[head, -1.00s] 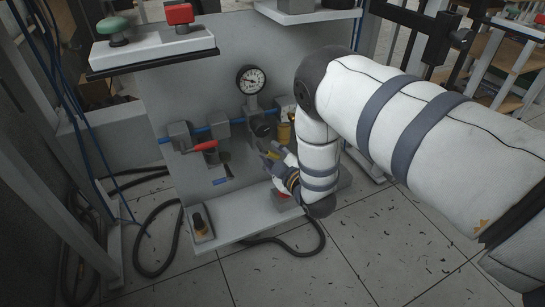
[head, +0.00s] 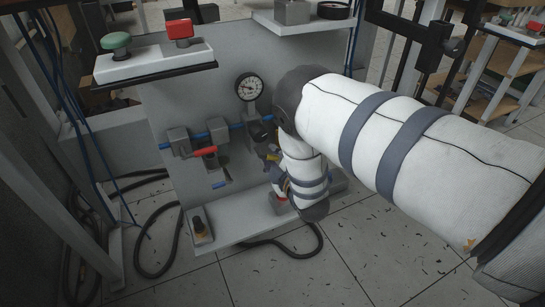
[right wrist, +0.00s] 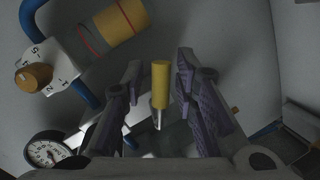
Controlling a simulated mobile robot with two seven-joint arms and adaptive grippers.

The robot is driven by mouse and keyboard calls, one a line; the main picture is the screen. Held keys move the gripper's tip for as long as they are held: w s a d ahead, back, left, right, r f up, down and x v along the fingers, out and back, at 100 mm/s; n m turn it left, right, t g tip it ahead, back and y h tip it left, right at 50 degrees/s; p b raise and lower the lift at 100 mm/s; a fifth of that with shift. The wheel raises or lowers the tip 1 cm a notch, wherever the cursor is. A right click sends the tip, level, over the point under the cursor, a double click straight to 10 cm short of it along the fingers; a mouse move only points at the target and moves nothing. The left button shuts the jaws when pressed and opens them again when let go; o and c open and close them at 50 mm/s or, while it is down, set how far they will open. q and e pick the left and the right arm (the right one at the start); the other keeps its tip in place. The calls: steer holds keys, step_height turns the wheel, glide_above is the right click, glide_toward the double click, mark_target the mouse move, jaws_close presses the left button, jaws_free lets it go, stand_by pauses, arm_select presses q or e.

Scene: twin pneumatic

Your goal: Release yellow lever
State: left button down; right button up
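The yellow lever (right wrist: 160,82) shows in the right wrist view as a short yellow handle on a metal stem. It stands between the two fingers of my right gripper (right wrist: 159,66). The fingers are open, with a gap on each side of the handle. In the head view my right gripper (head: 276,168) is low at the panel's right part, below the pipe, and my arm and gripper hide most of the lever's surroundings. My left gripper is not in view.
A dial selector (right wrist: 36,77) and yellow cylinder (right wrist: 116,22) are near the gripper. A shelf (head: 150,63) holds green and red buttons. A black hose (head: 292,253) lies on the floor.

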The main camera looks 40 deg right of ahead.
steer(key=v, duration=1.2)
